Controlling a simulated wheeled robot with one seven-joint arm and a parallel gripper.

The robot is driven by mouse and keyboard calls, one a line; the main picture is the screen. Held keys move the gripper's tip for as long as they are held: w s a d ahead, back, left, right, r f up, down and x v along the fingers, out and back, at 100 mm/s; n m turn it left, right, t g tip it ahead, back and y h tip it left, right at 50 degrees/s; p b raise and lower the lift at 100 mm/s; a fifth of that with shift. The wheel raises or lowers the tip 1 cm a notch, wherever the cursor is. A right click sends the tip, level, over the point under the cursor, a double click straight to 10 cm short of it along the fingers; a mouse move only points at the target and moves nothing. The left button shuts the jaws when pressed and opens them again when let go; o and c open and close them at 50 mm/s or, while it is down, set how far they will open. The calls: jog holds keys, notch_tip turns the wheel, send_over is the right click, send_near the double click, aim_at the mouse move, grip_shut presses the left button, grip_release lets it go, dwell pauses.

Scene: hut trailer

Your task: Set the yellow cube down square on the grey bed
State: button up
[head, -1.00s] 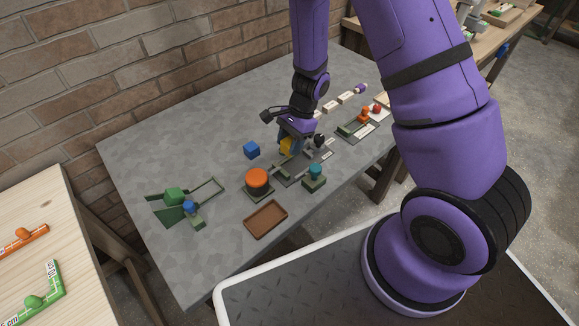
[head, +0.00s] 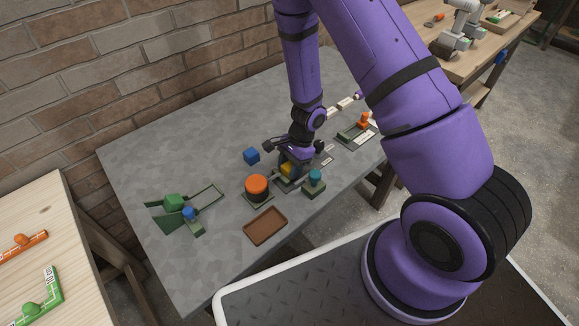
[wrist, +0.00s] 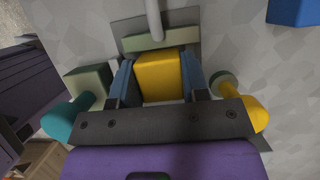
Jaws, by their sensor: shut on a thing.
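The yellow cube (wrist: 160,76) is between the two blue-grey fingers of my gripper (wrist: 158,82), which is shut on it. In the head view the cube (head: 288,169) shows as a small yellow patch under my gripper (head: 290,172), low over a grey fixture. In the wrist view a grey plate (wrist: 184,20), which looks like part of the grey bed, shows past the cube, with a green-grey block (wrist: 160,40) and a pale rod on it. The cube looks roughly square to the block. Whether its underside touches the bed is hidden.
A teal-knobbed block (head: 314,182) and an orange round button (head: 257,187) stand close to my gripper. A brown tray (head: 265,225) is in front. A green fixture (head: 178,205) is further left. The table's back left is clear.

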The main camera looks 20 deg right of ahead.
jog(key=shift+s+f, duration=0.1)
jog(key=shift+f, duration=0.25)
jog(key=o, duration=0.7)
jog(key=shift+r, duration=0.1)
